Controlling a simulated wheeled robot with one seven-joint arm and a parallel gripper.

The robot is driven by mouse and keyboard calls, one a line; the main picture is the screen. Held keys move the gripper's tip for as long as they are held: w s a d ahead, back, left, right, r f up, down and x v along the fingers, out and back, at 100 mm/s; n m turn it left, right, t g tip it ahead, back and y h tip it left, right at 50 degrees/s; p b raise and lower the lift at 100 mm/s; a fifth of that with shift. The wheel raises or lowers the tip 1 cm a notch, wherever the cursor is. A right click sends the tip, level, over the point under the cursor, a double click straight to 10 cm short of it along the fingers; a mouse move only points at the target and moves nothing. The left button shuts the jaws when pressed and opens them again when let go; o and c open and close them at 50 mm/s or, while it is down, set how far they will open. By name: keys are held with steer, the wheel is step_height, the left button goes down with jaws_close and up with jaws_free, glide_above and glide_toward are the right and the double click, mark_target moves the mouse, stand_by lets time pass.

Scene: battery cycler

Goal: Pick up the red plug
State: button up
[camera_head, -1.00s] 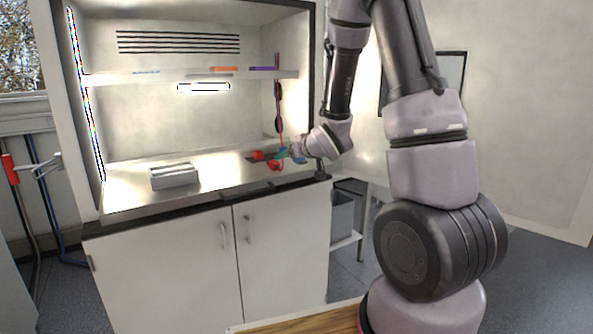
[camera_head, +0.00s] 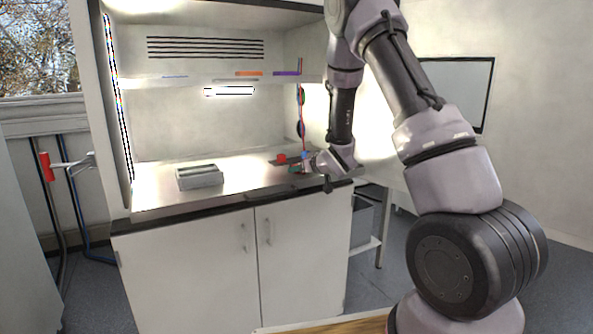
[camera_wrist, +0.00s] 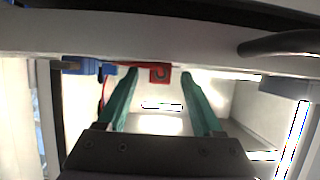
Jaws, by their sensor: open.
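The red plug (camera_wrist: 158,72) shows in the wrist view at the upper middle, between the tips of my two green fingers. My gripper (camera_wrist: 160,73) is open, with a gap visible on each side of the plug; whether either finger touches it I cannot tell. In the head view my gripper (camera_head: 298,168) is low over the right end of the steel worktop. A red piece (camera_head: 281,158) shows just left of it, but I cannot tell whether it is the same plug. A blue plug (camera_wrist: 82,66) lies left of the fingers in the wrist view.
A grey box (camera_head: 199,177) stands on the worktop (camera_head: 150,196), which is clear around it. A shelf (camera_head: 215,80) with orange and purple pieces runs above. Red and blue cables (camera_head: 302,120) hang at the cabinet's right side. The cabinet doors (camera_head: 190,270) are shut.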

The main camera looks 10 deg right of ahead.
mark_target(301, 174)
steer(key=shift+w+f, duration=0.1)
steer(key=shift+w, duration=0.1)
jaws_close()
step_height(301, 174, up, 10)
stand_by(0.5)
